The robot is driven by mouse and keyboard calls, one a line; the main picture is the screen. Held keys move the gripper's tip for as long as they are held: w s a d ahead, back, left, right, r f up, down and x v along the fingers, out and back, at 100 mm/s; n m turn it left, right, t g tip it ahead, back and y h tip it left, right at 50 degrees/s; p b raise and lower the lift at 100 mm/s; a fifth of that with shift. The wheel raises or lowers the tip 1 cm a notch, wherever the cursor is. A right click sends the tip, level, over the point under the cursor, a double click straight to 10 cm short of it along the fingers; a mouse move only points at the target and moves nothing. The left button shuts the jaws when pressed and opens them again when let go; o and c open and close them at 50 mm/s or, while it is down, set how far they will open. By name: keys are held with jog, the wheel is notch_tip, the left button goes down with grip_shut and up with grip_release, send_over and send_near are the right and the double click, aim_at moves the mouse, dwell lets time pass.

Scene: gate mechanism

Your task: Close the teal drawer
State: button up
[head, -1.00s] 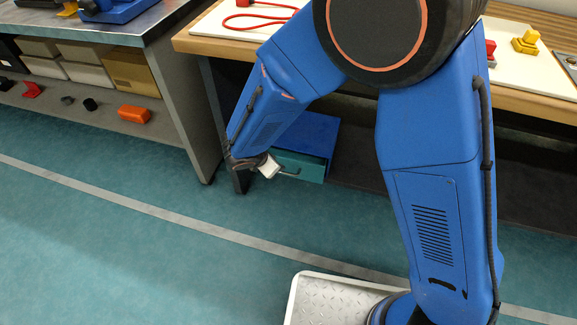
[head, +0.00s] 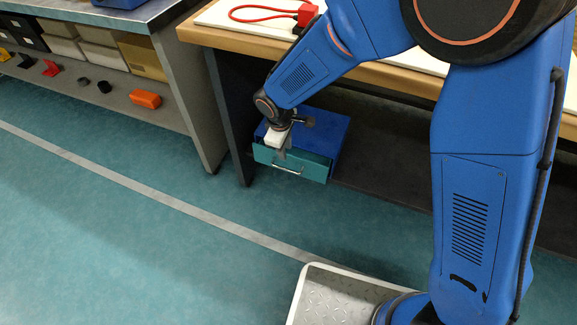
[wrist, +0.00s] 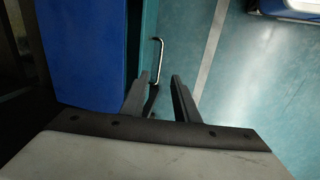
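The teal drawer (head: 313,168) is low under the workbench, in a blue cabinet (head: 331,130). Its pale bar handle (head: 288,170) is on the front. In the wrist view the teal front (wrist: 148,35) is a narrow strip beside the blue cabinet top (wrist: 82,50), with the handle (wrist: 158,60) beyond it. I cannot tell how far the drawer stands out. My gripper (head: 284,153) is at the drawer front and hides part of it. In the wrist view my gripper (wrist: 155,85) has its fingers apart with nothing held; the handle shows just beyond the fingertips. Contact is unclear.
The wooden-topped workbench (head: 400,78) overhangs the cabinet, and its dark leg (head: 230,120) stands to the left. A grey shelf unit (head: 190,110) with boxes and an orange block (head: 145,99) is further left. The teal floor (head: 150,240) in front is clear.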

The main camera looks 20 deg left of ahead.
aim_at(288, 169)
jog(key=f, duration=0.4)
jog(key=w+f, duration=0.1)
jog(key=f, duration=0.4)
jog(key=w+f, duration=0.1)
jog(key=f, duration=0.3)
jog(key=shift+w+d+f, duration=0.1)
jog(key=shift+w+f, duration=0.15)
grip_shut()
